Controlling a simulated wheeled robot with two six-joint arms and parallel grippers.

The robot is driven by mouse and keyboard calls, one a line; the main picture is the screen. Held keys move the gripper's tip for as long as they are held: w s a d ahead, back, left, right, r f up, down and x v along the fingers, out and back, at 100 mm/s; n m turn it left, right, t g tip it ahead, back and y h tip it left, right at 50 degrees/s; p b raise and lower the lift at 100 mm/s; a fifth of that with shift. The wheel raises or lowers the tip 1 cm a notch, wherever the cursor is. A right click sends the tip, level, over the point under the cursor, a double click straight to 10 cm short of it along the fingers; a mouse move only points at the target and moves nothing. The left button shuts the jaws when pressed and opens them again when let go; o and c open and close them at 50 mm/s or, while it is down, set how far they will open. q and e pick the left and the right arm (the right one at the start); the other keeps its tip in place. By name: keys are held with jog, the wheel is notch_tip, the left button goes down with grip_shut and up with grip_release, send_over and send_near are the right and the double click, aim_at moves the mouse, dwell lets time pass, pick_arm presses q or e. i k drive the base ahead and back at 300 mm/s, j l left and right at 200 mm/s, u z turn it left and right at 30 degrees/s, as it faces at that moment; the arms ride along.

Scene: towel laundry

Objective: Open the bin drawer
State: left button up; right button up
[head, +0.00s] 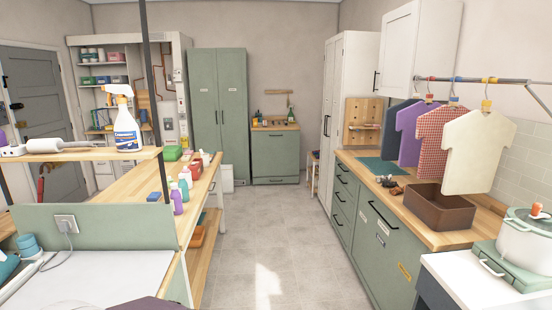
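Neither of my grippers shows in the head view. On the right, a green counter run has a large front (368,243) with a long dark bar handle (383,213) and small labels. It looks like the bin drawer, but I cannot read the labels to be sure. It sits flush and closed. A stack of smaller green drawers (341,206) with dark handles is just beyond it, also closed.
The grey tiled floor (262,230) is clear between the counters. A wooden worktable (145,187) with bottles stands left. A brown box (430,207) sits on the right wooden counter under hanging shirts (478,150). A white pot (525,238) is at the near right.

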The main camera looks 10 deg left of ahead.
aim_at(275, 153)
jog(key=i+u, duration=0.2)
jog(key=u, duration=0.35)
jog(key=i, duration=9.3)
jog(key=i+l+z, duration=0.05)
jog(key=l, duration=0.05)
